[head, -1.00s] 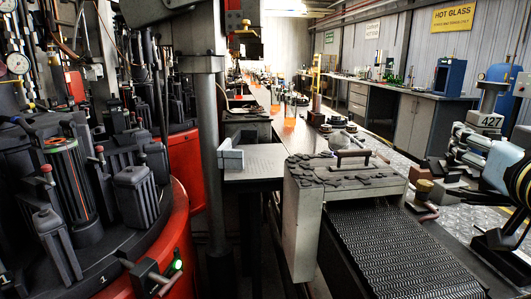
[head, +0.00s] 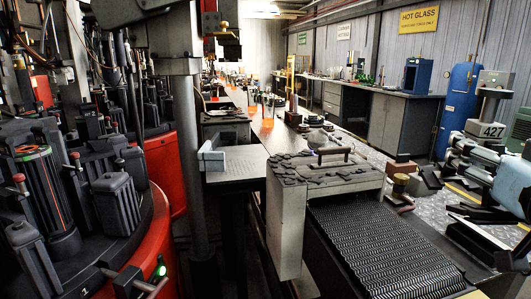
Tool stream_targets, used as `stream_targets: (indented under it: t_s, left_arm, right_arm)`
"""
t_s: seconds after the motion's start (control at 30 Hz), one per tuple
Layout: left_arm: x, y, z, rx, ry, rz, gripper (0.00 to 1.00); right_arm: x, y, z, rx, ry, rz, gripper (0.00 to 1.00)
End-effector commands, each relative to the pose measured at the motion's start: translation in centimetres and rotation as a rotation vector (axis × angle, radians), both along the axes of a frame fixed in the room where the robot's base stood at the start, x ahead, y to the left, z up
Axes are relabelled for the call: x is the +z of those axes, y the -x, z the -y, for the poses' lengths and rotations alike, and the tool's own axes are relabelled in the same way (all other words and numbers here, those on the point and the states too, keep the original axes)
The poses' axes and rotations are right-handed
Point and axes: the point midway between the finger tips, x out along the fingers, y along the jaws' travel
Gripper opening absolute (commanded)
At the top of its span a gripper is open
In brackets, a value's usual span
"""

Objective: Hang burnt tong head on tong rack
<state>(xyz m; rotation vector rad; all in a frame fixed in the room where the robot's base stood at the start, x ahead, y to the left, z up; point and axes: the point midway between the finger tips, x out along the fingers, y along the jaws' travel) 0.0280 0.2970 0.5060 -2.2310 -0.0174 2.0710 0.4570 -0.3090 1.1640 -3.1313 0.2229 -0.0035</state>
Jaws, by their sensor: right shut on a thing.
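My right arm comes in at the right edge with pale blue and grey links. My right gripper (head: 478,212) is black and sits at the lower right, beyond the right side of the conveyor. It is shut on a dark thing, too small and dark against the fingers to make out its shape. I cannot pick out the burnt tong head for certain, nor a tong rack. My left gripper is not in view.
A conveyor (head: 385,250) with a dark mesh belt runs toward me, with a grey housing (head: 287,225) at its end. A red-rimmed rotary machine (head: 150,240) with dark moulds fills the left. A bench (head: 395,120) and blue tank (head: 458,110) stand at the back right.

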Motion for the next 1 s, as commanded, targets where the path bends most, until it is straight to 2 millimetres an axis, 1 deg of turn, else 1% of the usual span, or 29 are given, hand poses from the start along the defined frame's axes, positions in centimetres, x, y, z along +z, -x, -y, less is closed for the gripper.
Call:
stream_targets:
  t_s: [0.07,0.17,0.2,0.23,0.3,0.4,0.6,0.77,0.9,1.0]
  left_arm:
    - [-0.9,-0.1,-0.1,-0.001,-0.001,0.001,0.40]
    - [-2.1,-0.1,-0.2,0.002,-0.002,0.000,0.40]
    - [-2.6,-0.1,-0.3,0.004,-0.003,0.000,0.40]
    - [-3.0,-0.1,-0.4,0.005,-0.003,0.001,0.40]
    - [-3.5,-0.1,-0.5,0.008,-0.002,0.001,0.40]
    - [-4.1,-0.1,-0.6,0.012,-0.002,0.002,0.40]
    - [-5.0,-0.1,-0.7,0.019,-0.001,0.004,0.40]
    - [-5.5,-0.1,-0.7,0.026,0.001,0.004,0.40]
    - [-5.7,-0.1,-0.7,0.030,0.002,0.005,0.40]
    - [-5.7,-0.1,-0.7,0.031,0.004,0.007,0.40]
  right_arm:
    - [-1.1,0.1,0.0,0.004,0.003,0.001,0.00]
    - [-3.7,0.1,-0.6,0.054,0.001,-0.003,0.00]
    - [-4.9,0.1,-1.3,0.095,0.000,-0.004,0.00]
    - [-5.7,0.1,-1.8,0.127,0.000,-0.004,0.00]
    - [-7.0,0.2,-3.1,0.199,-0.002,-0.001,0.00]
    - [-8.3,0.4,-4.6,0.288,-0.001,0.002,0.00]
    - [-9.6,1.1,-7.0,0.431,-0.002,0.004,0.00]
    - [-10.0,1.7,-8.5,0.526,0.000,0.004,0.00]
    - [-9.6,2.1,-9.6,0.596,0.003,0.006,0.00]
    - [-8.7,2.4,-10.2,0.638,0.004,0.007,0.00]
